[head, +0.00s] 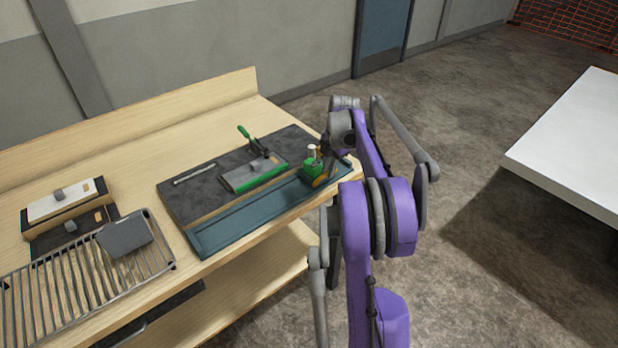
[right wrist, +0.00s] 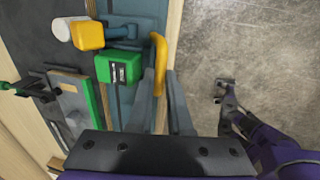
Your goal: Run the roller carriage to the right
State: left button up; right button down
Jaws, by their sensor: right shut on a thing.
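The roller carriage is a small green block (head: 313,167) at the right end of a long blue-green track (head: 228,231) along the bench's front. It also shows in the right wrist view as a green block (right wrist: 119,68) with a dark label. A yellow bar handle (right wrist: 159,55) sticks out beside it. My right gripper (right wrist: 161,92) has its two fingers shut on this handle; in the head view the right gripper (head: 328,168) is partly hidden by my purple arm. A yellow part (right wrist: 88,36) with a white roller (right wrist: 62,29) sits by the carriage. My left gripper is not in view.
A dark mat (head: 190,195) behind the track bears a grey-and-green plate (head: 255,174) and a green-handled tool (head: 246,134). A wire rack (head: 70,285) is at the left. Open floor lies right of the bench, then a white table (head: 580,140).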

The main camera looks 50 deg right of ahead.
jog(key=shift+s+d, duration=0.25)
jog(key=shift+d, duration=0.7)
jog(key=shift+s+d, duration=0.2)
jog(key=shift+d, duration=0.8)
jog(key=shift+s+d, duration=0.25)
jog(key=shift+d, duration=0.7)
jog(key=shift+r, duration=0.1)
jog(key=c, duration=0.8)
grip_release()
jog(key=shift+d, duration=0.1)
jog(key=shift+c, duration=0.2)
jog(key=shift+r, duration=0.1)
notch_tip(320, 180, up, 10)
jog(key=s, duration=0.2)
jog(key=shift+a+r+p, duration=0.15)
jog(key=shift+a+p, duration=0.15)
jog(key=shift+p, duration=0.15)
